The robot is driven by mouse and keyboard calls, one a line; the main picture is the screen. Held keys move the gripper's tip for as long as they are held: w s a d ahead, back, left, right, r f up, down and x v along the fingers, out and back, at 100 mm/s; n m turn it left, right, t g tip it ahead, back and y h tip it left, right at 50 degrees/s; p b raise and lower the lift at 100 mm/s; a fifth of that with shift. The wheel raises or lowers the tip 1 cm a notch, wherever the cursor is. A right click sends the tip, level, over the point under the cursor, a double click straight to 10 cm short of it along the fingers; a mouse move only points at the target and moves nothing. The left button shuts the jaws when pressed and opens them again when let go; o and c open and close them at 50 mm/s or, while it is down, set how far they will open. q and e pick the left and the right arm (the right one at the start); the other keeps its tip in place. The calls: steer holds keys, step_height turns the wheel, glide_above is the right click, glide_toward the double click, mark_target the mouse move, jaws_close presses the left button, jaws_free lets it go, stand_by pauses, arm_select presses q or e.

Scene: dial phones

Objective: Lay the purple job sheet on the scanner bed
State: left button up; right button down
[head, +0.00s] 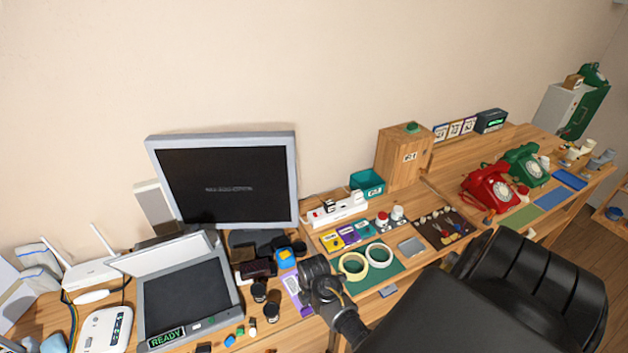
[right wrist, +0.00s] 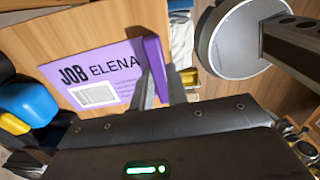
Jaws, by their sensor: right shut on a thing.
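The purple job sheet (head: 292,283) lies on or just over the wooden desk, right of the scanner. In the right wrist view the sheet (right wrist: 105,68) shows "JOB ELENA", a white label and a raised purple tab (right wrist: 153,62) at its right side. My right gripper (right wrist: 160,88) is shut on that tab. In the head view my right gripper (head: 318,283) covers part of the sheet. Whether the sheet is lifted I cannot tell. The scanner (head: 185,297) has its lid (head: 165,252) raised, a dark empty bed and a green "READY" sign (head: 166,339). My left gripper is not in view.
Black jars (head: 259,291), a blue and yellow item (head: 286,258) and small coloured blocks (head: 240,331) stand between scanner and sheet. A monitor (head: 228,180) stands behind. Two tape rings (head: 353,266) lie right of my gripper. A white router (head: 90,272) is left of the scanner.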

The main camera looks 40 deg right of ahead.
steer(key=shift+r+p, duration=1.05)
steer(key=shift+r, duration=1.45)
steer(key=shift+f, duration=0.3)
step_height(320, 180, down, 4)
steer(key=shift+r+b, duration=0.25)
steer(key=shift+b, duration=0.5)
steer(key=shift+f+b, duration=0.35)
steer(key=shift+f, duration=0.15)
steer(key=shift+r, duration=0.15)
